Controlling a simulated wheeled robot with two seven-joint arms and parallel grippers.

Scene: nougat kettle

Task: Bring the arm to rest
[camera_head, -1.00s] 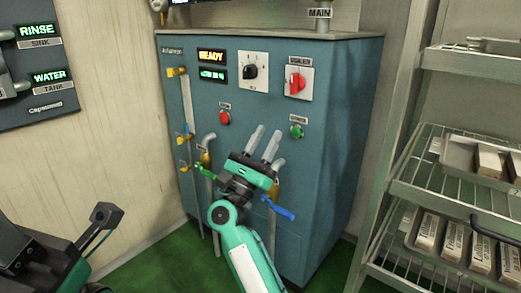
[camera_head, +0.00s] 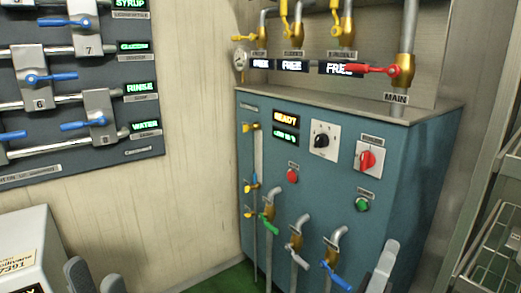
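My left gripper (camera_head: 95,281) shows only as two grey fingertips at the bottom left edge. They stand apart with nothing between them, beside a white box. My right gripper (camera_head: 383,267) shows only as grey finger parts at the bottom edge, in front of the blue cabinet's lower right. Its fingers overlap in this view, so the gap between them cannot be made out. Both arms are otherwise below the picture.
The blue cabinet (camera_head: 415,180) carries a black knob (camera_head: 322,140), a red switch (camera_head: 367,159) and taps with green (camera_head: 268,222) and blue (camera_head: 336,277) handles. A valve panel (camera_head: 85,155) hangs at left. A white box (camera_head: 22,245) stands below it. A wire rack (camera_head: 495,250) is at right.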

